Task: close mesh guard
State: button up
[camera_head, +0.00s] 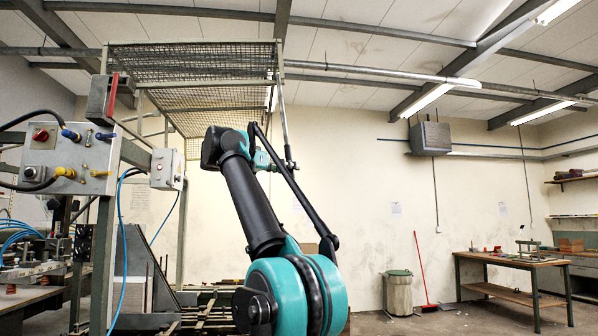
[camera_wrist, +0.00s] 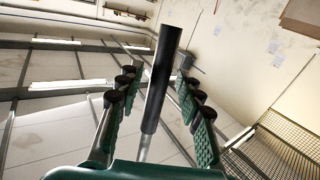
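The mesh guard (camera_head: 205,66) is raised, its wire panels high at the top of the machine frame in the head view. Part of the mesh (camera_wrist: 285,150) also shows at the lower right of the wrist view. A thin handle bar (camera_head: 281,100) hangs from the guard's right side. In the wrist view the bar has a black grip (camera_wrist: 164,70) and runs between my fingers. My gripper (camera_wrist: 155,76) is open around the bar, with gaps visible on both sides. In the head view my gripper (camera_head: 282,164) is at the bar's lower end, partly hidden by my arm.
A control box (camera_head: 70,158) with knobs and a smaller grey box (camera_head: 167,169) stand left of my arm. Blue hoses hang below. A bin (camera_head: 398,292), a red broom (camera_head: 421,268) and a workbench (camera_head: 510,262) are at the right. Floor between is clear.

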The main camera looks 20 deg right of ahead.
jog(key=shift+x, duration=2.65)
jog(key=shift+c, duration=0.4)
grip_shut()
